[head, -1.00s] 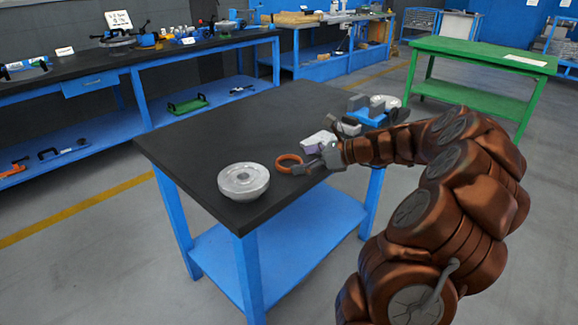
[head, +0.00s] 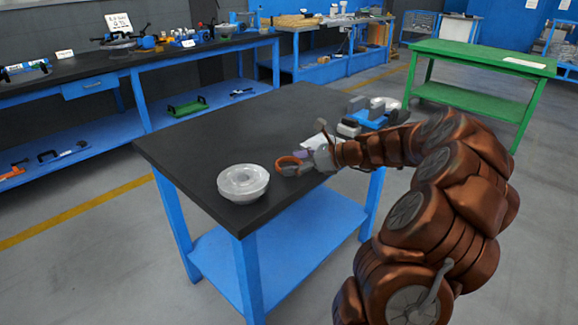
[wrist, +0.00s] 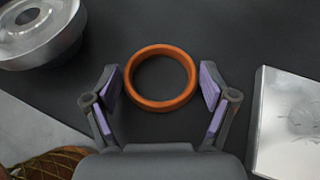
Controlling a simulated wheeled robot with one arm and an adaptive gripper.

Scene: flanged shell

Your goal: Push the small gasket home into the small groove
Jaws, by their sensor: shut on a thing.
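The small gasket is an orange ring (head: 289,172), also in the wrist view (wrist: 134,96), upper middle. My gripper (head: 299,166) holds it between its two purple-padded fingers (wrist: 161,84). The ring lies flat, and whether it touches the table I cannot tell. The flanged shell (head: 243,184) is a round silver part near the table's front corner, left of the ring. Its edge and central hole show at top left of the wrist view (wrist: 70,30). The small groove cannot be made out.
The dark tabletop (head: 215,140) is clear behind the shell. A pale metal block (wrist: 290,125) lies to the right in the wrist view. Blue and grey fixtures (head: 372,112) stand at the table's right. The table's front edge is close to the shell.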

